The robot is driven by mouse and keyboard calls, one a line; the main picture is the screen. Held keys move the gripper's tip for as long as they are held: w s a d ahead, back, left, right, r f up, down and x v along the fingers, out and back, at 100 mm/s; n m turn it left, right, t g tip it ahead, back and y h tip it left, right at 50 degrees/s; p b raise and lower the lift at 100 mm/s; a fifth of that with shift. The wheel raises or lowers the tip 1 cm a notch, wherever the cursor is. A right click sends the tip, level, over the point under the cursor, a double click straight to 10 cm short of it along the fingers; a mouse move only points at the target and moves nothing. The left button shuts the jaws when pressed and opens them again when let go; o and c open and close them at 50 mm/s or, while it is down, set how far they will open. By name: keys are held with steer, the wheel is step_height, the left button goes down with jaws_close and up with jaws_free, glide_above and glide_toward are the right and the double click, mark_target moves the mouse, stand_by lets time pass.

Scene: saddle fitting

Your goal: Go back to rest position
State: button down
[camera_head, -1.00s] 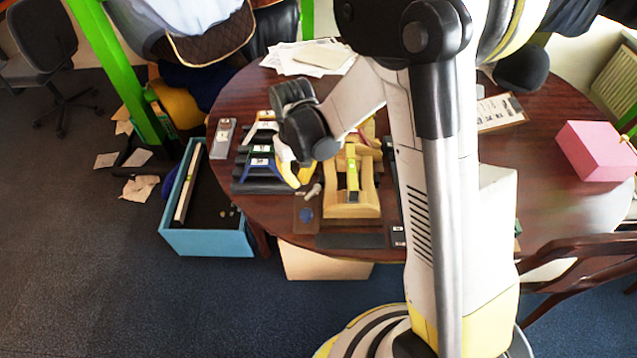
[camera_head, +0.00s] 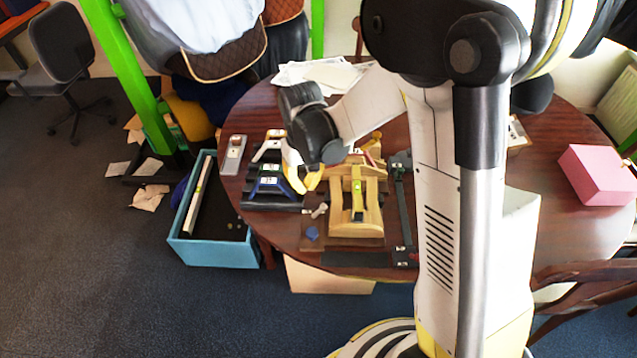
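My arm comes down from the top right and bends left over the round wooden table (camera_head: 545,185). My gripper (camera_head: 303,180), with yellow and white parts below the black wrist, hangs over the table's left half. It is left of the wooden saddle stand (camera_head: 368,218) and appears above or beside the row of small saddle-shaped pieces (camera_head: 268,187). The wrist covers part of it, so its opening is unclear, and I see nothing held in it. A yellow-green level-like strip (camera_head: 358,187) lies on the wooden stand.
A blue open box (camera_head: 215,252) stands on the floor left of the table. A pink box (camera_head: 595,175) sits at the table's right side. Papers (camera_head: 315,72) lie at the back. A chair (camera_head: 585,275) stands at right front. A green post (camera_head: 130,75) rises at left.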

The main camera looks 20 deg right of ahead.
steer(key=s+d+r+m+t, duration=0.1)
steer(key=s+d+r+t, duration=0.2)
steer(key=s+r, duration=0.4)
steer(key=s+d+r+m+t, duration=0.1)
steer(key=s+d+r+t, duration=0.3)
steer(key=s+r, duration=0.4)
step_height(320, 180, up, 2)
steer(key=shift+r+b, duration=0.15)
steer(key=shift+b, duration=0.3)
steer(key=w+f+n+g, duration=0.3)
steer(key=w+f+n, duration=0.15)
steer(key=w, duration=0.25)
steer(key=w+f+n+g+b, duration=0.1)
steer(key=w+f, duration=0.1)
steer(key=f, duration=0.4)
steer(key=w+f+n+g+b, duration=0.1)
steer(key=f+b, duration=0.1)
steer(key=f, duration=0.4)
steer(key=w+f+n+g+b, duration=0.1)
steer(key=w+f+g+b, duration=0.1)
steer(key=f, duration=0.4)
steer(key=shift+w+d+n, duration=0.15)
steer(key=shift+w+n, duration=0.1)
steer(key=shift+w, duration=0.05)
